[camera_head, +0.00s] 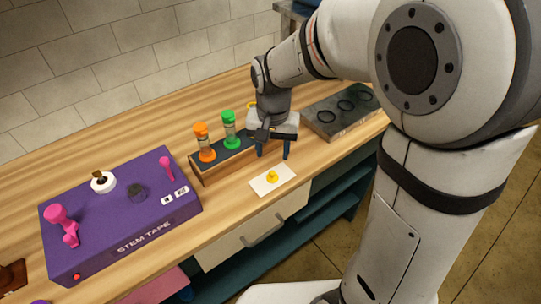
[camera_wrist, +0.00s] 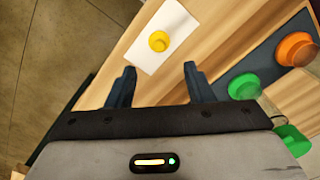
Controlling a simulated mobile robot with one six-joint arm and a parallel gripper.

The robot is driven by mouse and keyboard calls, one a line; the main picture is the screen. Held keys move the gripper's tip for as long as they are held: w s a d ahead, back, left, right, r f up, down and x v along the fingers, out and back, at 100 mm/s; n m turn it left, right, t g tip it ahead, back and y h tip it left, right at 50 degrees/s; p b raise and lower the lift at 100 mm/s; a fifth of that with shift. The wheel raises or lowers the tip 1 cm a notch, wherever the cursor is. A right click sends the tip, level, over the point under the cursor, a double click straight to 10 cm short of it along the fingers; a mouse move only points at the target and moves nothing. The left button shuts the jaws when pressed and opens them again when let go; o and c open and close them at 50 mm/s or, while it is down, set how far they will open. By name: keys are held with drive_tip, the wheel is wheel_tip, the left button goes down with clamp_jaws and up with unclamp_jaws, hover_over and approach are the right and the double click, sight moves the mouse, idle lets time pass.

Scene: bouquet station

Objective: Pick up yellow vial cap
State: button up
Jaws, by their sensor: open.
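The yellow vial cap (camera_head: 272,176) is a small knobbed disc on a white card (camera_head: 261,186) near the front edge of the wooden table. In the wrist view the cap (camera_wrist: 159,41) lies on the card (camera_wrist: 146,60), beyond my fingertips and roughly between their lines. My gripper (camera_head: 272,152) is above the table, behind the cap in the head view. In the wrist view my gripper (camera_wrist: 160,70) shows two dark blue fingers, wide apart with nothing between them. The cap is apart from both fingers.
A wooden rack (camera_head: 221,165) holds an orange-capped vial (camera_head: 203,142) and a green-capped vial (camera_head: 230,130), close left of my gripper. A purple stem tape box (camera_head: 120,218) stands at left. A dark tray with round rings (camera_head: 341,111) lies at right.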

sight(272, 173)
drive_tip(key=f, duration=0.7)
drive_tip(key=shift+s+f+p, duration=0.25)
drive_tip(key=shift+f+p, duration=0.05)
drive_tip(key=shift+f, duration=0.1)
drive_tip(key=shift+c, duration=0.4)
clamp_jaws()
